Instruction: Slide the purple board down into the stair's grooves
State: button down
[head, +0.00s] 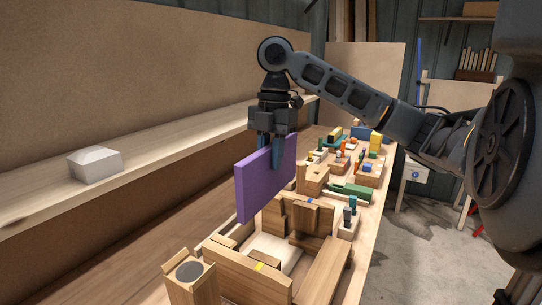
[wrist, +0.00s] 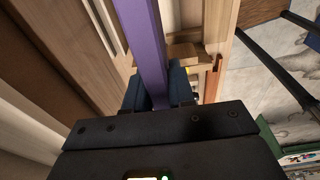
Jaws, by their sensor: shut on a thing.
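The purple board (head: 262,182) hangs upright from my gripper (head: 278,150) in the head view, above the wooden stair assembly. My gripper is shut on the board's upper edge. In the wrist view the board (wrist: 144,45) runs as a narrow purple strip between the two dark fingers (wrist: 160,88). The wooden stair (head: 245,274) stands on the bench below, with pale walls and blocks. The board appears above and behind its back wall. Whether its lower edge touches any groove cannot be told, and the grooves themselves are not clear.
A wooden post with a grey disc (head: 190,272) stands at the front left of the stair. A white block (head: 95,164) sits on the shelf at left. Several small coloured tools and blocks (head: 350,190) crowd the bench to the right and behind. The open floor lies right of the bench.

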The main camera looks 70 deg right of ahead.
aim_at(270, 179)
jog(key=shift+f+b, duration=1.9)
jog(key=shift+f, duration=1)
jog(key=shift+p, duration=0.55)
notch_tip(270, 179, down, 10)
jog(key=b, duration=0.7)
jog(key=shift+f, duration=0.2)
dwell(3.2)
